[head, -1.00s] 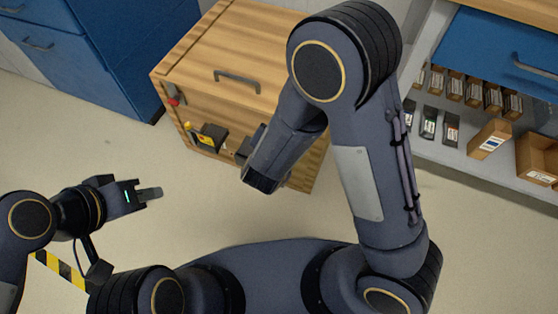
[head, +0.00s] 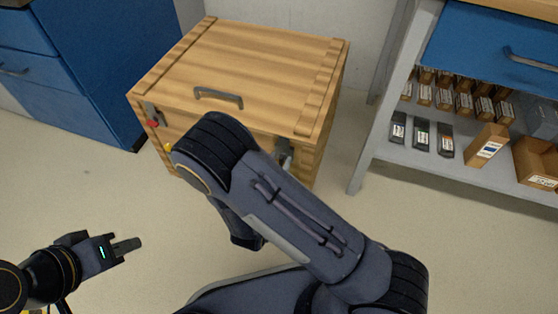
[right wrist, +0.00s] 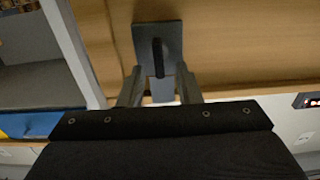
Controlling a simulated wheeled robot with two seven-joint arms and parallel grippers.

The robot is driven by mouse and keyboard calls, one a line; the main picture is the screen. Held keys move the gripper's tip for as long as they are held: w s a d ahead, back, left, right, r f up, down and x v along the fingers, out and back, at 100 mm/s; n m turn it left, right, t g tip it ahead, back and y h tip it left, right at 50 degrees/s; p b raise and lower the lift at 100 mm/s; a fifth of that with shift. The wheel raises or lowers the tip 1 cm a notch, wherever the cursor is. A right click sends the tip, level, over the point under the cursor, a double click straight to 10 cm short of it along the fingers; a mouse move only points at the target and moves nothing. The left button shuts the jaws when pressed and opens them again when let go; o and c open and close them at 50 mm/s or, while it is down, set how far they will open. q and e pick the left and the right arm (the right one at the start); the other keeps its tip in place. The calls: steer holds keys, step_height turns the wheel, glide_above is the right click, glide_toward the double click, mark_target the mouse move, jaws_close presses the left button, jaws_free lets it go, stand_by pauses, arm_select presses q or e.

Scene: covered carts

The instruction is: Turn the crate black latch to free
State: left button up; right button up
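The wooden crate (head: 250,75) stands on the floor, lid shut. In the right wrist view, the black latch (right wrist: 157,58) is a dark handle on a grey plate (right wrist: 172,38) fixed to the wood. My right gripper (right wrist: 159,78) is open, with one finger on each side of the handle. Small gaps seem to remain; I cannot tell if either finger touches. In the head view my right arm hides this gripper and most of the crate's front. My left gripper (head: 126,245) is over the floor at lower left, away from the crate; its opening is unclear.
A red knob (head: 153,123) sits on the crate's front left, and a yellow one (head: 168,147) lower beside my arm. The lid has a grey handle (head: 218,97). Blue drawers (head: 90,70) stand left; a shelf unit (head: 375,160) with boxes stands right.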

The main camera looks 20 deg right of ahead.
steer(key=shift+w+d, duration=0.15)
steer(key=shift+w, duration=0.05)
jaws_close()
